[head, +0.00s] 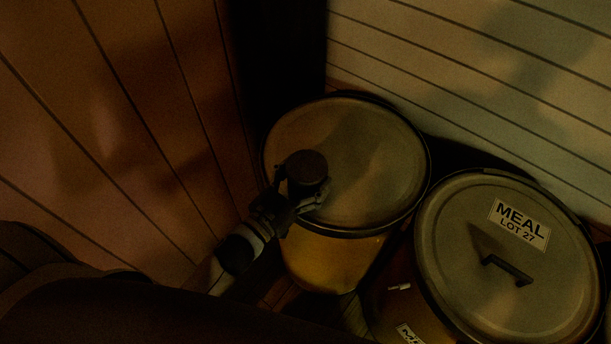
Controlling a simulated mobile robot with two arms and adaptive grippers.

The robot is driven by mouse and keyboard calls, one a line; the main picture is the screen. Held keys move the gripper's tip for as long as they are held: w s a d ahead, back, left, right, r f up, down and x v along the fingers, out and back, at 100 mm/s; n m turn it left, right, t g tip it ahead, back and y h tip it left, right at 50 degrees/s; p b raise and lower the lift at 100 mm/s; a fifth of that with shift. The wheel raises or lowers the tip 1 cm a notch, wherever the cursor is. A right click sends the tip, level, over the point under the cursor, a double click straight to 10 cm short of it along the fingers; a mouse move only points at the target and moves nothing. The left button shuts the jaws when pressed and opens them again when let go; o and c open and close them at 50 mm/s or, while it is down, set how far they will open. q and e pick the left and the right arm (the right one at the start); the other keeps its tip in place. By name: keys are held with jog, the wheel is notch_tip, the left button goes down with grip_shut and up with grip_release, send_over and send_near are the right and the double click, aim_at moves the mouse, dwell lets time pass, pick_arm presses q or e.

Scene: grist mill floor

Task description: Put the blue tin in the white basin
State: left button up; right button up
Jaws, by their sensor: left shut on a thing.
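My left gripper (302,194) comes in from the lower left and is shut on a dark, round-topped tin (306,166). The light is too dim and warm to tell if the tin is blue. The gripper and tin show in front of the round top of a yellowish drum (375,150); I cannot tell whether they touch it. I cannot make out a white basin in this view. My right gripper is not in view.
A second drum (465,240) stands close by on the right, its lid bearing a handle (507,269) and a label "MEAL LOT 27" (519,224). A brown plank wall (110,120) stands at left, a pale boarded wall (470,70) behind. The drum top is otherwise clear.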

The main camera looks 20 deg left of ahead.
pick_arm(q)
jog(key=o, duration=0.9)
jog(key=shift+f, duration=0.2)
jog(key=shift+c, duration=0.2)
jog(key=o, duration=0.5)
jog(key=shift+c, duration=0.2)
jog(key=shift+r, duration=0.1)
jog(key=shift+r, duration=0.2)
jog(key=shift+s+a+f, duration=0.15)
jog(key=shift+s, duration=0.2)
jog(key=b+v, duration=0.1)
jog(key=v, duration=1)
jog(key=shift+s, duration=0.2)
